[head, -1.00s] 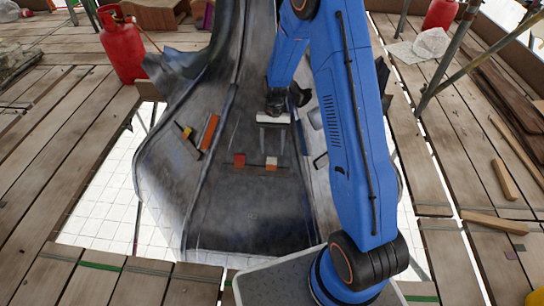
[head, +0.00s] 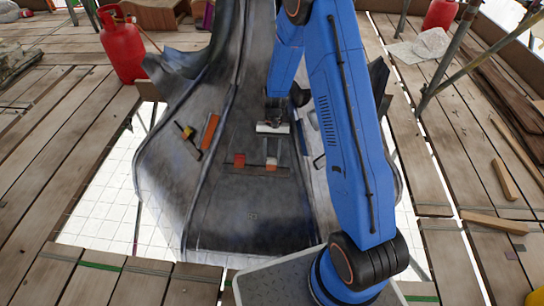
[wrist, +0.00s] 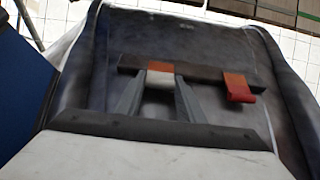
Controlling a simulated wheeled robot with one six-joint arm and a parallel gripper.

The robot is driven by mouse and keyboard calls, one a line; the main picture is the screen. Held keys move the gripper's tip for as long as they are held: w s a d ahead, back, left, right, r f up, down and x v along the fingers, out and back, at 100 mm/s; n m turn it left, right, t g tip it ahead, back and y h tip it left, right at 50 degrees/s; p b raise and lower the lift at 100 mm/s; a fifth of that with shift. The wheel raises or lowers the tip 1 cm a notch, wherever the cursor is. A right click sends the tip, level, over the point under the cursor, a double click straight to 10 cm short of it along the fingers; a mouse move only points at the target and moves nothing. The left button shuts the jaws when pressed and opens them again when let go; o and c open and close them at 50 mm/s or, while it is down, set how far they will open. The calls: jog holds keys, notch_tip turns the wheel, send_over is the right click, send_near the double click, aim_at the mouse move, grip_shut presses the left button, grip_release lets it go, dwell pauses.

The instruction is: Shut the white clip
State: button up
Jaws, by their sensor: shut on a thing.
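The white clip (head: 272,162) sits at the right part of a dark bar (head: 245,169) on the grey spire face. In the wrist view the white clip (wrist: 159,81) shows a white face below an orange part, against the bar (wrist: 203,75). My gripper (head: 271,150) reaches it from above, its two fingers on either side of it. In the wrist view my gripper (wrist: 161,84) is shut on the clip, with a fingertip at each side. A red clip (head: 239,159) sits on the bar's left part; it shows at right in the wrist view (wrist: 238,88).
An orange strip (head: 210,130) and a yellow-ended piece (head: 187,132) lie on the spire's left side. A red gas cylinder (head: 122,45) stands at the far left. Wooden planks surround the spire, with loose timber (head: 503,180) at right.

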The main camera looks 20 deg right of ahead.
jog(key=shift+w+d+f+g+y, duration=0.15)
jog(key=shift+w+f+g+y, duration=0.15)
jog(key=shift+g, duration=0.4)
jog(key=o, duration=1)
jog(key=shift+o, duration=0.2)
jog(key=shift+r, duration=0.1)
jog(key=v, duration=0.7)
jog(key=shift+r, duration=0.2)
